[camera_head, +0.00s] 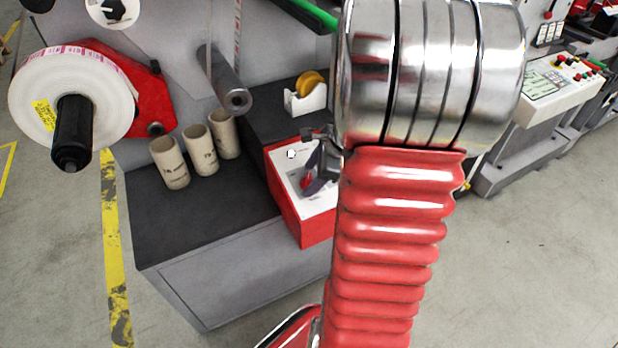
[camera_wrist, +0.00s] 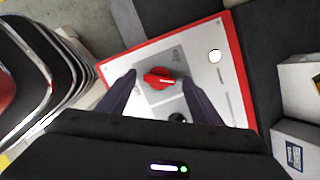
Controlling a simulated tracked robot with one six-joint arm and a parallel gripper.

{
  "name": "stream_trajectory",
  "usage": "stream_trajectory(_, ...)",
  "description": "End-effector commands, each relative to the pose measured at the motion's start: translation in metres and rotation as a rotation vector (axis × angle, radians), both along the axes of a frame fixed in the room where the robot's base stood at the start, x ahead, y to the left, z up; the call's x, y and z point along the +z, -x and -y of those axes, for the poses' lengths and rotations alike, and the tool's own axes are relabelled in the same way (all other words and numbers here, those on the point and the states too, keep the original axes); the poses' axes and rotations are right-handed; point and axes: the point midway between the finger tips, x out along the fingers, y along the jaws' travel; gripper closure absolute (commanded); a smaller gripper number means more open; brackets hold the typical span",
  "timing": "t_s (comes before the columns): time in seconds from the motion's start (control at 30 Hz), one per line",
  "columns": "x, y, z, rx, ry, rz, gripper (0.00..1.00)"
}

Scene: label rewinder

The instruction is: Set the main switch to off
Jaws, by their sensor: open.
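The main switch is a red rotary knob (camera_wrist: 158,78) on a grey plate, on the white top of a red-edged control box (camera_wrist: 226,68). In the wrist view my gripper (camera_wrist: 162,88) is open, its two dark fingers on either side of the knob and apart from it. I cannot tell how far above the panel the fingertips are. In the head view the box (camera_head: 309,229) stands on the dark bench, and my gripper (camera_head: 316,182) is over its top, partly hidden by my arm. A bit of red knob (camera_head: 307,182) shows there between the fingers.
A white round button (camera_wrist: 215,56) and a black knob (camera_wrist: 180,118) sit on the same panel. A tape dispenser (camera_head: 306,97) stands behind the box. Several cardboard cores (camera_head: 198,150) stand to its left on the dark bench (camera_head: 190,220). A label roll (camera_head: 70,90) is at far left.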

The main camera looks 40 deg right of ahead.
Motion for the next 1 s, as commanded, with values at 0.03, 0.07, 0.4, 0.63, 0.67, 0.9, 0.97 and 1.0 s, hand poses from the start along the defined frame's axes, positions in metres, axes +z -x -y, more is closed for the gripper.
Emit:
stream_trajectory(0.03,-0.0048,-0.0017,-0.0007,0.000,-0.002,-0.001,0.41)
stream_trajectory(0.07,-0.0065,-0.0025,-0.0009,0.000,-0.002,-0.001,0.41)
stream_trajectory(0.4,-0.0111,-0.0047,-0.0010,-0.001,0.000,-0.001,0.41)
stream_trajectory(0.63,-0.0110,-0.0046,-0.0009,-0.001,0.000,-0.001,0.53)
stream_trajectory(0.67,-0.0110,-0.0046,-0.0009,-0.001,0.000,-0.001,0.55)
stream_trajectory(0.9,-0.0108,-0.0046,-0.0007,-0.002,0.001,0.000,0.72)
stream_trajectory(0.97,-0.0107,-0.0046,-0.0006,-0.002,0.001,0.000,0.76)
stream_trajectory(1.0,-0.0108,-0.0046,-0.0006,-0.002,0.001,0.000,0.79)
